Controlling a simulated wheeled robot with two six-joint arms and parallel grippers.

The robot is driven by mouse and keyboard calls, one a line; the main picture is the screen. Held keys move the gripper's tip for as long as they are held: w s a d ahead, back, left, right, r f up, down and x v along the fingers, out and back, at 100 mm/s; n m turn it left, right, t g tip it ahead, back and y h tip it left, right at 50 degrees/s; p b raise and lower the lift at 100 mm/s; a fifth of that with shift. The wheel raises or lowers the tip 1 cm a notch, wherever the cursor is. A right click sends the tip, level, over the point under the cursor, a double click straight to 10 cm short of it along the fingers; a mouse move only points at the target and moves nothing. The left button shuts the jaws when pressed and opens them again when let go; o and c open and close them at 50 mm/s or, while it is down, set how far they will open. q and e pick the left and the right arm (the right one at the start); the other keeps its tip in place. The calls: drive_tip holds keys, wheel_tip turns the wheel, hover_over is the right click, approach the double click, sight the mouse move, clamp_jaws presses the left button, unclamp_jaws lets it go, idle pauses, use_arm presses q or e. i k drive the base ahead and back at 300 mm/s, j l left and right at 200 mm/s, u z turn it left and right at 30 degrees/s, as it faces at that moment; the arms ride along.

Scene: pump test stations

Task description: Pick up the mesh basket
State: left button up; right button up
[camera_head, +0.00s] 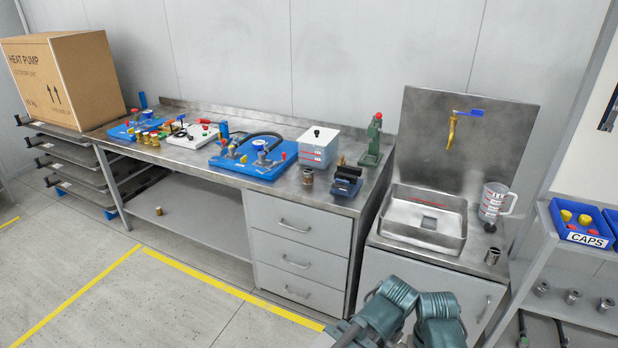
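I cannot make out a mesh basket anywhere in the head view. Parts of my teal arms show at the bottom edge, right of the middle, in front of the drawers and the sink cabinet. Neither of my grippers can be seen.
A steel workbench (215,178) carries blue pump boards (252,160), a white box (318,146) and a green press (373,143). Right of it are a sink (424,216), a clear jug (492,203) and a blue caps bin (580,232). A carton (75,85) stands far left. The left floor is mostly clear.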

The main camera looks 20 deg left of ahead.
sight(308, 176)
drive_tip(key=i+j, duration=1.25)
drive_tip(key=i+j+u, duration=0.05)
drive_tip(key=i, duration=0.05)
